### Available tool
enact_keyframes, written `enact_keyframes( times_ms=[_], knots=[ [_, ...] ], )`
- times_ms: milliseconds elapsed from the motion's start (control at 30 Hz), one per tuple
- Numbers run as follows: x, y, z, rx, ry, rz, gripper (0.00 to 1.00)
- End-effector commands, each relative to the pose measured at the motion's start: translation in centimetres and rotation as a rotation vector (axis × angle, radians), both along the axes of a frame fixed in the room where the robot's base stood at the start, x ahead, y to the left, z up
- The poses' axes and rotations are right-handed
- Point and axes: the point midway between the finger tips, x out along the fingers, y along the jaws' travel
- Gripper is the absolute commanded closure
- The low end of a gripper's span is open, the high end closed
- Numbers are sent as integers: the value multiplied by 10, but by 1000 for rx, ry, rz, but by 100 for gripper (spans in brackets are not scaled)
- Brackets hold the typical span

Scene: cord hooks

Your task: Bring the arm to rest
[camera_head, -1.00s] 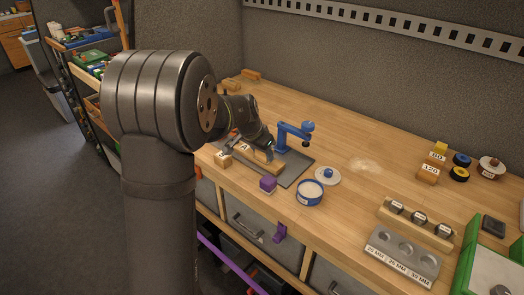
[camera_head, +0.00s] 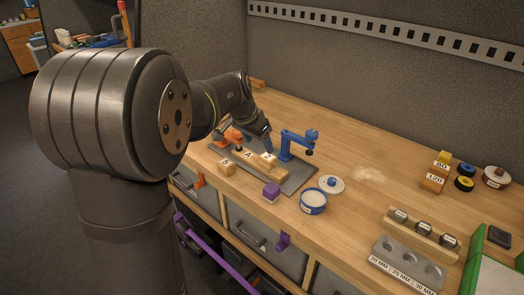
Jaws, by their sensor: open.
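My gripper (camera_head: 256,138) is at the far left part of the workbench, above the dark mat (camera_head: 294,172). It is small and partly hidden by my own arm, and I see nothing held in it. Below and in front of it, lettered wooden blocks (camera_head: 249,157) stand on a wooden strip on the mat. One block marked S (camera_head: 226,167) sits apart at the mat's front left. An orange clamp-like piece (camera_head: 231,136) is just left of the gripper.
A blue stand (camera_head: 298,145) rises close to the right of the gripper. A purple block (camera_head: 271,192), a blue round tub (camera_head: 313,201) and a white lid (camera_head: 331,184) stand near the front edge. The bench's middle is mostly clear.

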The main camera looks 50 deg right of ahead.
Motion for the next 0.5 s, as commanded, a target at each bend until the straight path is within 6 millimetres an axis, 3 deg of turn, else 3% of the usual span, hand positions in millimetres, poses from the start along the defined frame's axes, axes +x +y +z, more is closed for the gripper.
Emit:
enact_keyframes(
  times_ms=[200, 500],
  knots=[
    [0, 7, 18, -1, 0, 0, 33],
    [0, 8, 20, 0, 0, 0, 33]
  ],
)
